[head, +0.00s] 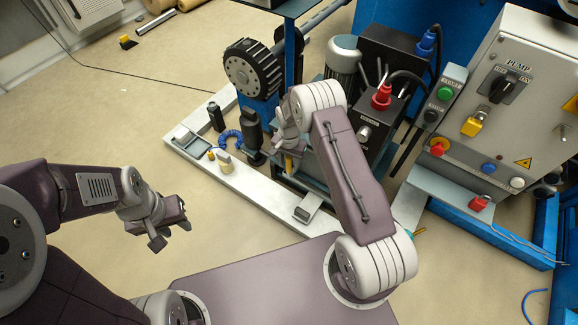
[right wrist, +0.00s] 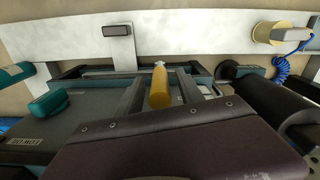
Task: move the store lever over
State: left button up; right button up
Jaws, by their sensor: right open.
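A lever with an orange-yellow grip (right wrist: 159,88) and a pale tip stands in the middle of the right wrist view; I take it for the store lever. A small orange part, seemingly the same grip, shows in the head view (head: 289,164) below my right gripper (head: 287,147). That gripper is open. In the right wrist view its two grey fingers (right wrist: 161,92) lie on either side of the grip; I cannot tell if they touch it. My left gripper (head: 172,235) is open and empty over bare floor.
A white frame bar (head: 250,190) carries a small block (head: 308,207) and a cream knob (head: 224,160) with a blue coil. A black toothed wheel (head: 252,68) and motor stand behind. The pump control cabinet (head: 500,130) is at the right.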

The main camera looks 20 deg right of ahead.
jog(key=shift+r, duration=0.1)
grip_shut()
dwell(1.2)
